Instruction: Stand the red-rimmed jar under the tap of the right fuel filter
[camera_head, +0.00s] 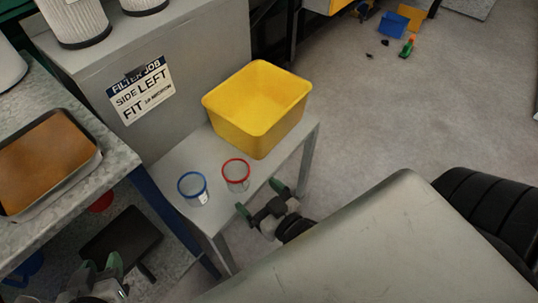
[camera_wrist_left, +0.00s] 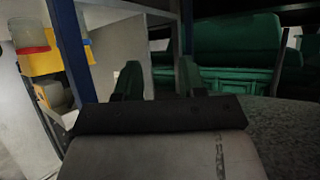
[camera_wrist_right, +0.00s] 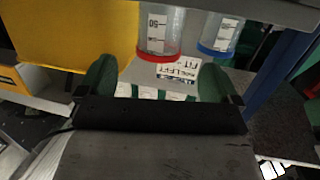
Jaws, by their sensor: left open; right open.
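The red-rimmed jar (camera_head: 236,178), clear and apparently empty, stands upright on a small grey stand. A similar blue-rimmed jar (camera_head: 193,190) stands just to its left. My right gripper (camera_head: 260,198) is open and empty, off the stand's edge near the red-rimmed jar. In the right wrist view the red-rimmed jar (camera_wrist_right: 158,35) appears ahead between the spread fingers, apart from them. My left gripper (camera_head: 101,268) is open and empty at the lower left, well away from the jars. The red-rimmed jar also shows at the left wrist view's upper left (camera_wrist_left: 30,36).
A yellow bin (camera_head: 232,119) stands on the stand behind the jars. A grey cabinet with a "FILTER JOB, SIDE LEFT" sign (camera_head: 141,91) rises behind. A workbench (camera_head: 75,195) with a brown-bottomed tray (camera_head: 42,160) is at left. Floor (camera_head: 395,125) at right is mostly clear.

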